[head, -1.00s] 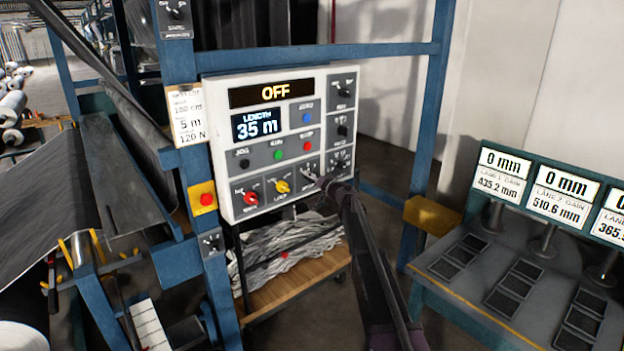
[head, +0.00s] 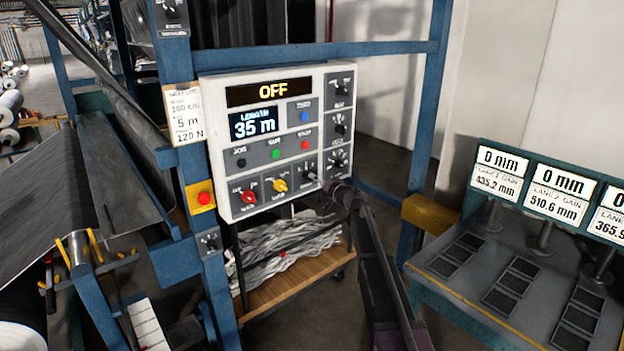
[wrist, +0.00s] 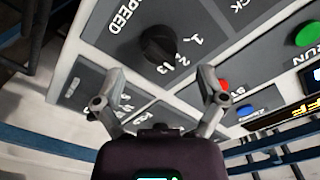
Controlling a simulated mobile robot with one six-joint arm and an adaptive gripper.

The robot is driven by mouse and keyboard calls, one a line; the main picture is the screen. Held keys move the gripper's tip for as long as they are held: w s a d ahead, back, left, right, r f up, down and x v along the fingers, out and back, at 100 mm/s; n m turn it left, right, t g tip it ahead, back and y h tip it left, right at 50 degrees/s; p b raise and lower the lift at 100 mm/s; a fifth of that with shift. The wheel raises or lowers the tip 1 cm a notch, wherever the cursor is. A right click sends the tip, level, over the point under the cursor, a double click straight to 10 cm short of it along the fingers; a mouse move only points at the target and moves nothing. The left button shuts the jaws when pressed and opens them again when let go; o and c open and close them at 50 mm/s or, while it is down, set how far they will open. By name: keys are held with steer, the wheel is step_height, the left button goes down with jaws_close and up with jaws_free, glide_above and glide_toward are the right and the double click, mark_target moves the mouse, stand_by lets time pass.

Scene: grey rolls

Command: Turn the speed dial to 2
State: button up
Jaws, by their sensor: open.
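The speed dial is a black knob (wrist: 158,45) on a dark grey plate with SPEED lettered beside it in the wrist view. The numbers 1, 2 and 3 are printed on the gripper side of the knob. I cannot make out which mark it points at. My gripper (wrist: 161,78) is open, its two fingers spread to either side below the knob, apart from it. In the head view my gripper (head: 322,182) is at the lower right of the white control panel (head: 228,150), partly covering the speed dial's plate.
The panel display (head: 273,93) reads OFF and the length screen (head: 254,123) reads 35 m. A red knob (head: 248,197) and a yellow knob (head: 280,185) sit left of my gripper. More black dials line the panel's right side. A blue post (head: 425,130) stands to the right.

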steer(key=v, duration=0.7)
steer(key=shift+s, duration=0.15)
steer(key=shift+d, duration=0.1)
steer(key=s+a+f+n+g+h, duration=0.1)
steer(key=s+a+f+g, duration=0.2)
steer(key=s, duration=0.4)
steer(key=s+f+n+g+h, duration=0.1)
steer(key=s+f+n+g, duration=0.15)
steer(key=s+f, duration=0.35)
steer(key=s+a+f+g, duration=0.2)
steer(key=s+f+g, duration=0.1)
steer(key=s, duration=0.5)
steer(key=s+d+f+g+h, duration=0.2)
steer(key=s+d+h, duration=0.1)
steer(key=s, duration=0.4)
steer(key=s+d+f+m+g+h, duration=0.1)
steer(key=s+d+f+g+h, duration=0.1)
steer(key=s, duration=0.5)
steer(key=s+d+f+g+h, duration=0.2)
steer(key=s+d+h, duration=0.1)
steer(key=s, duration=0.4)
steer(key=shift+s+d+f+m+h, duration=0.3)
steer(key=shift+s+d+m, duration=0.1)
steer(key=shift+d, duration=0.45)
